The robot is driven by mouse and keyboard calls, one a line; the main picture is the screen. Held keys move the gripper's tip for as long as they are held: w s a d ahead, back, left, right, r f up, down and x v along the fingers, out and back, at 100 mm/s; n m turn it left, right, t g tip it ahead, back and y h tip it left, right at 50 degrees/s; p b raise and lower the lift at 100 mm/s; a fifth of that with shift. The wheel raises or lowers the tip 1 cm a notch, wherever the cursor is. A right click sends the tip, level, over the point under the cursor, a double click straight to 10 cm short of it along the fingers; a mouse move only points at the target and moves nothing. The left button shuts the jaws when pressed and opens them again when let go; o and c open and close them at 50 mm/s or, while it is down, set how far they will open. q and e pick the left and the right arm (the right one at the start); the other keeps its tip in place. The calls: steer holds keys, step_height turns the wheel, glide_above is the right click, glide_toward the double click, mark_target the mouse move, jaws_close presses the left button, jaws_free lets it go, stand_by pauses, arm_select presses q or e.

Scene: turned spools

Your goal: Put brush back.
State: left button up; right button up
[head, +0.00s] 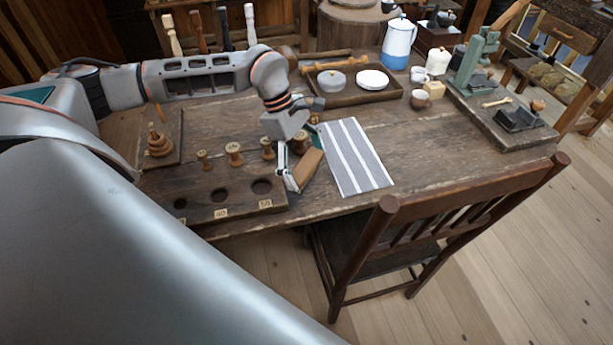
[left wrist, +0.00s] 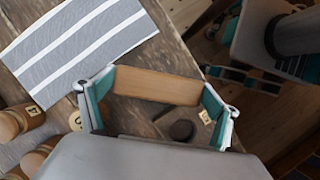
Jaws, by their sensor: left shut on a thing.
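My left gripper (head: 297,178) is shut on the brush (head: 307,166), which shows as a plain brown wooden block. It is above the front edge of the table, beside the striped cloth and the right end of the board with holes. In the left wrist view the brush (left wrist: 157,86) spans the gap between the two fingertips of my left gripper (left wrist: 158,98). I cannot make out any bristles. My right gripper is not in view.
The dark board with numbered holes (head: 200,214) lies at the table's front left, with several spools (head: 234,153) behind it. The striped cloth (head: 353,157) lies flat. A tray (head: 338,103) stands behind. A chair (head: 460,205) stands at the front edge.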

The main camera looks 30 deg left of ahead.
arm_select(q)
steer(key=shift+f, duration=2.2)
steer(key=shift+f, duration=0.1)
steer(key=o, duration=0.9)
steer(key=shift+c, duration=0.2)
steer(key=v, duration=1.2)
steer(key=shift+s+d, duration=0.1)
